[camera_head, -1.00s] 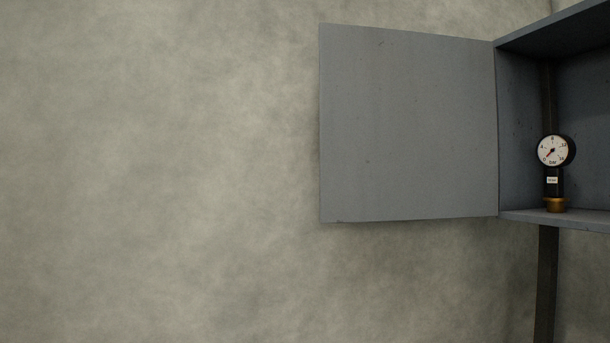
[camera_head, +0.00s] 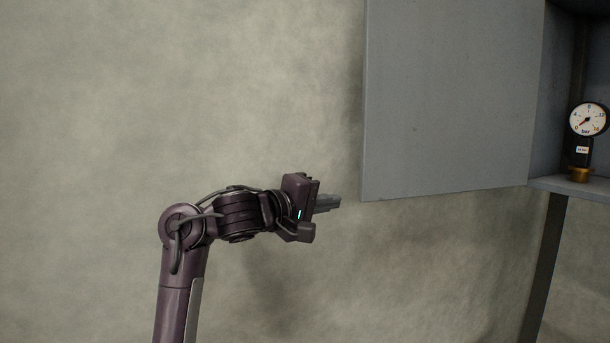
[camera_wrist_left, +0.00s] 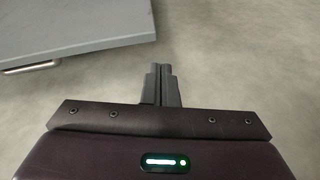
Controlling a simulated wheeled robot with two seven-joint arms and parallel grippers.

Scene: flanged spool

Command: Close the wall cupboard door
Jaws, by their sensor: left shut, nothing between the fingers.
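The grey cupboard door (camera_head: 450,100) stands wide open, swung out to the left of the wall cupboard (camera_head: 566,85). In the left wrist view the door (camera_wrist_left: 85,30) lies at the upper left, with a metal handle (camera_wrist_left: 30,67) showing at its far left. My left gripper (camera_head: 338,201) is shut and empty, just left of and slightly below the door's lower left corner, apart from it in the picture. In the left wrist view the fingers (camera_wrist_left: 161,72) are together, with bare wall beyond. My right gripper is not in view.
A pressure gauge (camera_head: 588,120) on a brass foot (camera_head: 579,174) stands on the cupboard floor near the hinge side. A dark post (camera_head: 545,265) runs down below the cupboard. The mottled wall (camera_head: 180,90) left of the door is clear.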

